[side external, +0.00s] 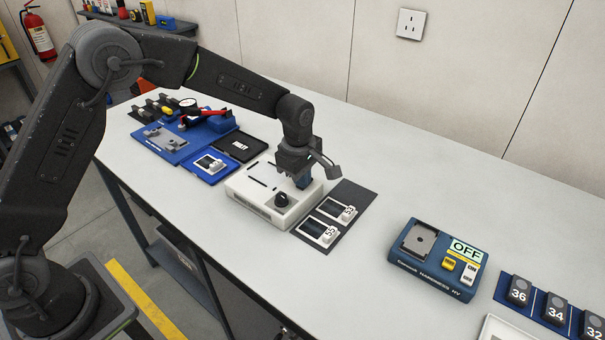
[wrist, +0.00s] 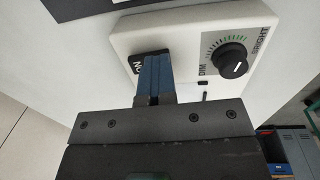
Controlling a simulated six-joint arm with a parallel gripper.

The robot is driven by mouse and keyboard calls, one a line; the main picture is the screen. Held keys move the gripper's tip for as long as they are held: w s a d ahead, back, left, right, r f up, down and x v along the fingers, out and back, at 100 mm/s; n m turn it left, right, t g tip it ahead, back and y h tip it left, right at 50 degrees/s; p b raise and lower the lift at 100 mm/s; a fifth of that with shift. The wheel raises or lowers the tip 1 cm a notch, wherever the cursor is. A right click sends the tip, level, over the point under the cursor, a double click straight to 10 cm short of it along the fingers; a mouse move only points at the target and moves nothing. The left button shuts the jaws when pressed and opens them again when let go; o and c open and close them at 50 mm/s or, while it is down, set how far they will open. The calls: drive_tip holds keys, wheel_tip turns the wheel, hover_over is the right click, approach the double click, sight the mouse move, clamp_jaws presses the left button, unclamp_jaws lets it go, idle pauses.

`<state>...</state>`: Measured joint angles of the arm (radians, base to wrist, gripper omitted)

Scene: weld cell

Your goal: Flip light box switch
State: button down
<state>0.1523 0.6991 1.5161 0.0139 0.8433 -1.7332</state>
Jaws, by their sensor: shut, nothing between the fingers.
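The light box (side external: 262,208) is a white box on the bench with a black dial. In the wrist view the light box (wrist: 195,22) shows the dial (wrist: 232,57), marked DIM and BRIGHT. A black switch plate (wrist: 137,66) lettered ON is beside my fingers. The rest of the switch is hidden behind them. My gripper (side external: 304,183) is over the right end of the box, pointing down. In the wrist view my gripper (wrist: 156,62) has its blue fingers together, empty, at the switch plate. I cannot tell whether they touch the switch.
A dark mat (side external: 350,197) with two small numbered devices lies right of the light box. A blue hardness tester (side external: 432,280) reading OFF stands farther right. A blue tray (side external: 165,147) with tools lies behind to the left. Bare bench lies between mat and tester.

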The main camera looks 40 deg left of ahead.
drive_tip(key=shift+s+f, duration=0.1)
drive_tip(key=shift+f, duration=0.45)
drive_tip(key=shift+w+r, duration=0.2)
drive_tip(key=shift+w, duration=0.5)
drive_tip(key=shift+r, duration=0.45)
drive_tip(key=s+a+r+m, duration=0.1)
drive_tip(key=s+r+m, duration=0.15)
drive_tip(key=r, duration=0.75)
drive_tip(key=s+a+r+m, duration=0.1)
drive_tip(key=s+r, duration=0.3)
drive_tip(key=r, duration=0.5)
drive_tip(key=s+a+m+t, duration=0.2)
drive_tip(key=s+m, duration=0.5)
drive_tip(key=s, duration=0.5)
drive_tip(key=s+a+m+t, duration=0.2)
drive_tip(key=s+m, duration=0.5)
drive_tip(key=s, duration=0.5)
drive_tip(key=shift+s+a+f+t, duration=0.15)
drive_tip(key=shift+a+f+t, duration=0.15)
drive_tip(key=shift+a, duration=0.45)
drive_tip(key=shift+m, duration=0.25)
